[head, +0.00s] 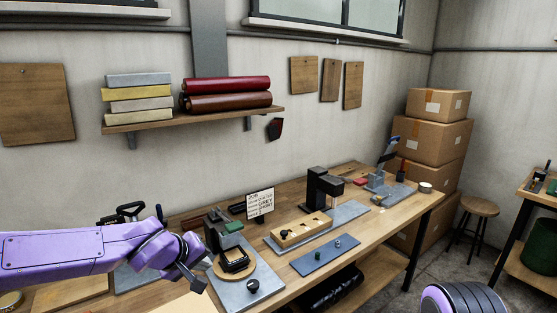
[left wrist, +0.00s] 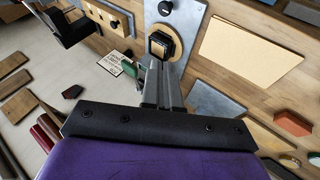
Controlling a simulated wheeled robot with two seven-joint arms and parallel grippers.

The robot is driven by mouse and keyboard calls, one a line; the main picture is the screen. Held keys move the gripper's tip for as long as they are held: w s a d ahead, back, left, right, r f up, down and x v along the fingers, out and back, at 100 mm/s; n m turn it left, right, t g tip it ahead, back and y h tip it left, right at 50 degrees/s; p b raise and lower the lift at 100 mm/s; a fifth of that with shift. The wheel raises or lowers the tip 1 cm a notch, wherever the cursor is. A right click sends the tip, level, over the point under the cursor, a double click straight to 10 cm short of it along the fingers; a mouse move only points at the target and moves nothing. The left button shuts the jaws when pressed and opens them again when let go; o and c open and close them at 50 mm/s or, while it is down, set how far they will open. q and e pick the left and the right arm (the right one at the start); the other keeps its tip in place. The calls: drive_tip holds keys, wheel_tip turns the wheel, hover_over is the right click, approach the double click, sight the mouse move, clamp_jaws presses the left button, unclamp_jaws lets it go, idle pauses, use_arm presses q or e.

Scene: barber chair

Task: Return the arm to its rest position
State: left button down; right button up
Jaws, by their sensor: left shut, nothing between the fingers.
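My left arm (head: 80,257) is purple and comes in from the left in the head view, reaching out over the workbench. My left gripper (head: 197,281) is at its end, pointing down and to the right, beside the round wooden base of a black press. It is shut and empty. In the left wrist view the two grey fingers (left wrist: 162,84) lie together, with the press's black square part (left wrist: 160,45) beyond their tips. A purple ribbed part of mine (head: 460,300) shows at the bottom right of the head view. My right gripper does not show.
The press (head: 235,262) stands on a grey plate close to the left gripper. A wooden block with holes (head: 300,231), a blue plate (head: 325,255), a black machine (head: 322,188) and a sign (head: 260,203) stand farther right. Boxes (head: 432,138) and a stool (head: 478,207) are beyond the bench.

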use_arm(q)
drive_tip(key=s+a+f+n+y+b, duration=0.2)
drive_tip(key=s+a+f, duration=0.15)
drive_tip(key=f, duration=0.55)
drive_tip(key=s+a+f+n+y+b, duration=0.2)
drive_tip(key=s+f, duration=0.3)
drive_tip(key=f, duration=0.5)
drive_tip(key=s+a+f+n+y+b, duration=0.2)
drive_tip(key=s+a+f, duration=0.15)
drive_tip(key=f, duration=0.55)
drive_tip(key=s+a+f+m+g+b, duration=0.1)
drive_tip(key=s+f+m+g+b, duration=0.1)
drive_tip(key=s+f, duration=0.8)
drive_tip(key=s+a+f+m+g+b, duration=0.2)
drive_tip(key=s+f+m+b, duration=0.2)
drive_tip(key=s+f, duration=0.6)
drive_tip(key=s+b, duration=0.1)
drive_tip(key=s, duration=0.3)
drive_tip(key=shift+a+f, duration=0.15)
drive_tip(key=shift+a, duration=0.1)
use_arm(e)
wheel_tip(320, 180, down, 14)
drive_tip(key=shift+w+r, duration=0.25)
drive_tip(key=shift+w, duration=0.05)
use_arm(q)
drive_tip(key=shift+s, duration=0.1)
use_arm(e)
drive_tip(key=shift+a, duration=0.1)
